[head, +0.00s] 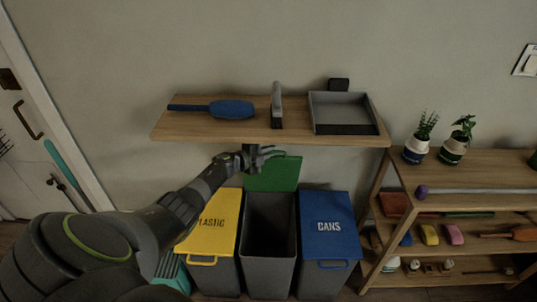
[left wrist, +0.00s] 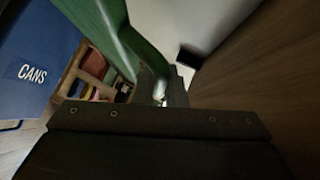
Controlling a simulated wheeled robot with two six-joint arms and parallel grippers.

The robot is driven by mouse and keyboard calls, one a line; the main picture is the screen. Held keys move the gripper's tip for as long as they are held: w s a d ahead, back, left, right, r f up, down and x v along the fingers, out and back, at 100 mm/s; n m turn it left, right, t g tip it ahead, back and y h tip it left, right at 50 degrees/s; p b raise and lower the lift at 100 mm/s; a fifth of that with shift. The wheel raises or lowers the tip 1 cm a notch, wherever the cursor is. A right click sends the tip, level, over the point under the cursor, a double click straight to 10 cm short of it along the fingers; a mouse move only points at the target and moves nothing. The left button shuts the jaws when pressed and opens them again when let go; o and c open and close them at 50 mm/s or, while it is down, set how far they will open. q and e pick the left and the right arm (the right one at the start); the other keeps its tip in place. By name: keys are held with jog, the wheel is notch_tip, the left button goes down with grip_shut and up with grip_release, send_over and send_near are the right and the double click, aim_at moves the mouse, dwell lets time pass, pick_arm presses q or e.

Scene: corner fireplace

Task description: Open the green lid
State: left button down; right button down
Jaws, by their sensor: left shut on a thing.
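The green lid (head: 276,177) stands raised at the back of the middle grey bin (head: 268,245), whose top is open and dark inside. My left gripper (head: 264,154) is at the lid's upper edge, just under the wall shelf, shut on the lid's green handle. In the left wrist view the lid (left wrist: 98,22) and its handle reach down to the fingers, which are partly hidden and dark. My right gripper is not in view.
The yellow PLASTIC lid (head: 212,225) and blue CANS lid (head: 328,226) are closed on either side. A wooden wall shelf (head: 193,127) hangs close above my gripper. A wooden rack (head: 480,173) with plants and brushes stands right.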

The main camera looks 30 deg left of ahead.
pick_arm(q)
jog(key=c, duration=1.5)
grip_release()
jog(key=shift+s, duration=0.1)
jog(key=p+v, duration=0.2)
jog(key=v, duration=1.5)
jog(key=shift+s+r, duration=0.1)
jog(key=shift+s, duration=0.1)
